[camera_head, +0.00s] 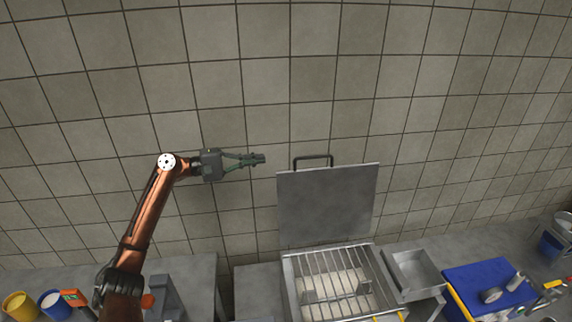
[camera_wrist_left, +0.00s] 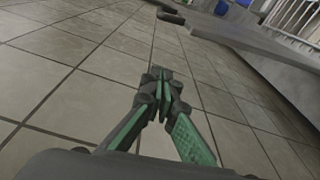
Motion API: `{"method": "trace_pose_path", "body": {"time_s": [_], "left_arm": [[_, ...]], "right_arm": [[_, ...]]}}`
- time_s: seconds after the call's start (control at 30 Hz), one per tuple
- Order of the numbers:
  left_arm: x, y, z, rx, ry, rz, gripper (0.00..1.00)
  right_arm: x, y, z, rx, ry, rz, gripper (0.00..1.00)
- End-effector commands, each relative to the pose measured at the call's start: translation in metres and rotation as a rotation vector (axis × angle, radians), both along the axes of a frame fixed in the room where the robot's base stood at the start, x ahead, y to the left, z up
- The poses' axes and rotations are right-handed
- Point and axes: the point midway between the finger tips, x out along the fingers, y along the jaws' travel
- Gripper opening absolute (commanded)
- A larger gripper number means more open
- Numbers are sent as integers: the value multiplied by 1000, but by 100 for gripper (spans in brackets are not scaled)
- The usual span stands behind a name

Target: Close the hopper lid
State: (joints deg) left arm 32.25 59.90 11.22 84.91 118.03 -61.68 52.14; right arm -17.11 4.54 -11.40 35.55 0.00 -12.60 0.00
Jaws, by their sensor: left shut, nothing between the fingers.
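The hopper lid (camera_head: 328,203) is a flat grey metal plate that stands open, nearly upright, at the back of the hopper. A dark bar handle (camera_head: 314,158) sits on its top edge. The hopper (camera_head: 290,285) below is uncovered, with a metal grate (camera_head: 335,275) and pale contents under the bars. My left gripper (camera_head: 259,158) is shut and empty, left of the handle at about its height in the picture, apart from the lid. In the left wrist view, the fingers (camera_wrist_left: 160,80) are together, and the lid (camera_wrist_left: 270,60) runs along the upper right. My right gripper is not in view.
A tiled wall (camera_head: 230,100) stands behind. Right of the hopper are an empty metal tray (camera_head: 415,272) and a blue board (camera_head: 485,280) with items on it. Yellow (camera_head: 18,305) and blue (camera_head: 53,305) containers stand at the lower left. The space around the left gripper looks clear.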

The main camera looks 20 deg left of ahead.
Motion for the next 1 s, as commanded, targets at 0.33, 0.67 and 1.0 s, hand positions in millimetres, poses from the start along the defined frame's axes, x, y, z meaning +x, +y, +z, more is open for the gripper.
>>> {"method": "trace_pose_path", "body": {"time_s": [0.33, 0.67, 1.0], "left_arm": [[27, -42, 11, -46, 13, -19, 0], [58, -87, 9, -39, 14, -12, 0], [28, -98, 12, -41, 14, -14, 0]], "right_arm": [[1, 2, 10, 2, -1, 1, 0], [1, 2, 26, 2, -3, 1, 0], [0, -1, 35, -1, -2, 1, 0]]}}
